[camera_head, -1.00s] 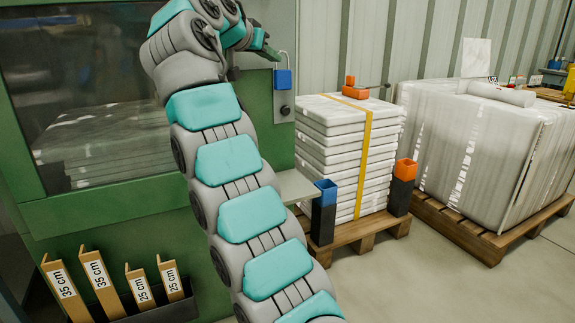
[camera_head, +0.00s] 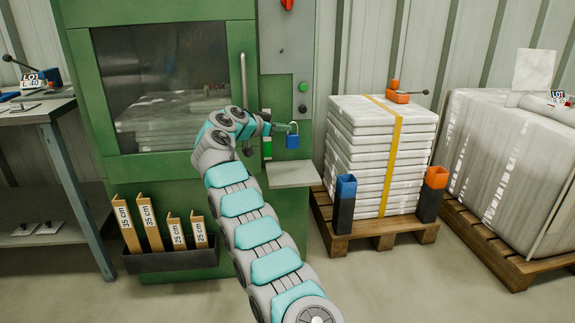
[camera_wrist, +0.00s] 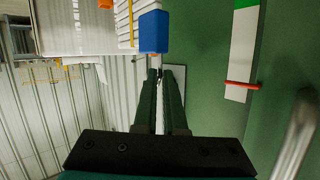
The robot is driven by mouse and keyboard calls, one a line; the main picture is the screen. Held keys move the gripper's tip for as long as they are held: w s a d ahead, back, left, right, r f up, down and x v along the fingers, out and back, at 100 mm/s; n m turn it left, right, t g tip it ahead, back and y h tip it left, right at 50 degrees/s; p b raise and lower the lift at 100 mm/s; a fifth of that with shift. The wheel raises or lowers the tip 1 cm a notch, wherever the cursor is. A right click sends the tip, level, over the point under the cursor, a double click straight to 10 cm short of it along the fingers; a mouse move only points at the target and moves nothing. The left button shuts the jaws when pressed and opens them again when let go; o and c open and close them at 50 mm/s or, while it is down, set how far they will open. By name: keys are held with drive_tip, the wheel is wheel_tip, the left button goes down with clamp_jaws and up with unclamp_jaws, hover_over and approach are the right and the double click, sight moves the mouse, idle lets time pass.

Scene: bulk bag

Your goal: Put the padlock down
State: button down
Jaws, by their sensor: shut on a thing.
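The padlock (camera_head: 292,142) has a blue body and a silver shackle. In the head view it hangs upright from my gripper (camera_head: 287,128), in front of the green machine. My gripper is shut on the shackle. In the wrist view the blue padlock body (camera_wrist: 153,32) shows just beyond my closed fingertips (camera_wrist: 157,74), and the shackle is mostly hidden by the fingers. In the head view the padlock is above a small pale shelf (camera_head: 295,174) on the machine front, apart from it.
The green machine (camera_head: 272,213) has a windowed door with a vertical handle (camera_head: 244,80). A rack (camera_head: 170,260) of tan angle pieces hangs below. To the right are a pallet of strapped white bags (camera_head: 350,140) and a wrapped load (camera_head: 500,160). A table (camera_head: 40,112) stands left.

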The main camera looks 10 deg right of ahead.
wheel_tip(320, 180, down, 9)
drive_tip(key=b, duration=0.8)
drive_tip(key=shift+f, duration=0.1)
drive_tip(key=shift+f, duration=0.15)
drive_tip(key=c, duration=1)
unclamp_jaws()
drive_tip(key=shift+r, duration=0.25)
drive_tip(key=b+v, duration=0.2)
drive_tip(key=v, duration=1)
